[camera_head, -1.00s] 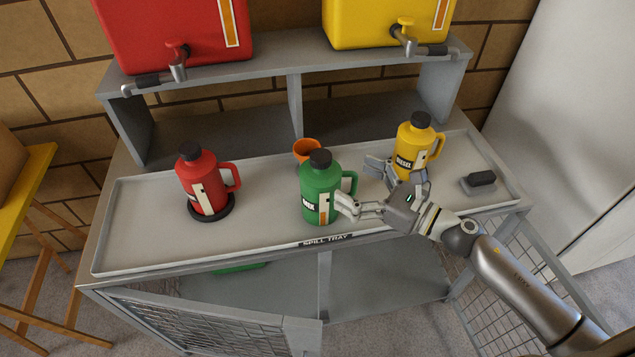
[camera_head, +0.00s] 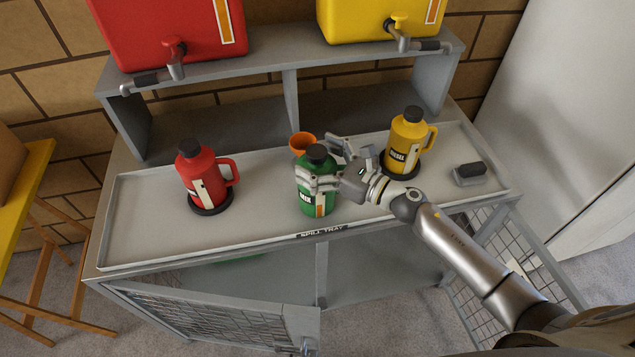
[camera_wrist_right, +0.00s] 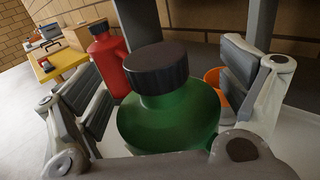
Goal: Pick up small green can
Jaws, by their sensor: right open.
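The small green can (camera_head: 318,200) with a black cap stands upright on the spill tray (camera_head: 140,236), near its front middle. My right gripper (camera_head: 322,164) is open, with one finger in front of the can and the other behind it. In the right wrist view the green can (camera_wrist_right: 170,118) sits between the two open fingers, and I cannot tell whether either touches it. The can's handle is hidden behind the gripper. My left gripper is not in view.
A red can (camera_head: 203,178) stands at left and a yellow can (camera_head: 404,146) at right, each on a dark round base. An orange cup (camera_head: 301,142) is close behind the green can. A grey block (camera_head: 470,174) lies at the tray's right. Large containers sit above.

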